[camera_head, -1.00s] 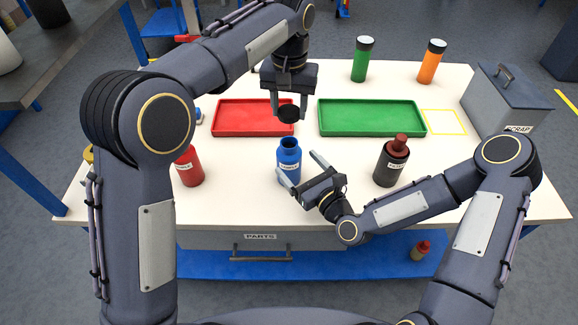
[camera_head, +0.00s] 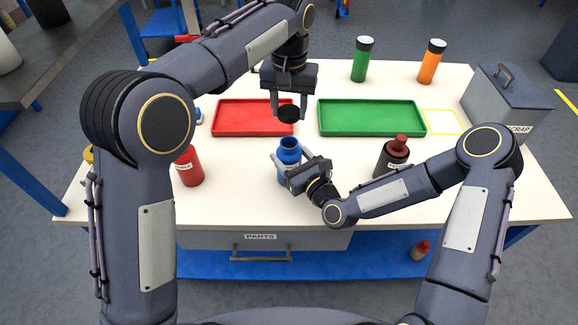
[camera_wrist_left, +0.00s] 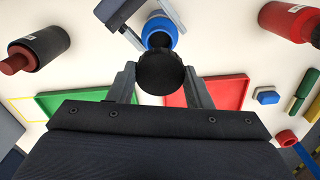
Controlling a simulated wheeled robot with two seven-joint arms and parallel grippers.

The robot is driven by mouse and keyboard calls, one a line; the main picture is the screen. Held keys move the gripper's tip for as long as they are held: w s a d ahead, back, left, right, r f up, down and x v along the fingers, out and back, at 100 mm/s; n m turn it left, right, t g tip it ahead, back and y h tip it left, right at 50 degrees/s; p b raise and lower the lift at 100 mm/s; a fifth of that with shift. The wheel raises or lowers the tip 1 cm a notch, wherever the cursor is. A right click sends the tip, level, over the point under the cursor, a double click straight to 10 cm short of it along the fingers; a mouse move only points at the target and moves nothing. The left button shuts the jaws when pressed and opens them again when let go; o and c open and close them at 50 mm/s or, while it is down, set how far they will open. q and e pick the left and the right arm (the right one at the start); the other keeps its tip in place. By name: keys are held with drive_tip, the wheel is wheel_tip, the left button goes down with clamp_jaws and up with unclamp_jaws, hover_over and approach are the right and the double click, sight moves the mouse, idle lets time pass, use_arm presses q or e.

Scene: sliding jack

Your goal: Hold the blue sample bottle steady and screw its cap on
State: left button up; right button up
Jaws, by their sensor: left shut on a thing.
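The blue sample bottle (camera_head: 289,160) stands upright and uncapped on the white table, its mouth facing up. My left gripper (camera_head: 288,108) is shut on a black cap (camera_head: 288,116) and holds it above the bottle, apart from it. In the left wrist view the cap (camera_wrist_left: 160,73) sits between the fingertips, with the blue bottle (camera_wrist_left: 160,32) beyond it, partly hidden. My right gripper (camera_head: 289,163) is low at the bottle, its open fingers on either side of it. Its lower finger and body hide part of the bottle.
A red tray (camera_head: 228,131) and a green tray (camera_head: 372,131) lie behind the bottle. A red bottle (camera_head: 188,168) stands left, a dark bottle (camera_head: 388,158) right. Green (camera_head: 362,62) and orange (camera_head: 431,64) containers stand at the back. A grey scrap box (camera_head: 505,100) is far right.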

drive_tip(key=c, duration=0.6)
use_arm(q)
drive_tip(key=shift+f, duration=2.45)
use_arm(e)
drive_tip(key=shift+c, duration=0.2)
use_arm(q)
drive_tip(key=shift+f, duration=0.9)
drive_tip(key=shift+f, duration=0.55)
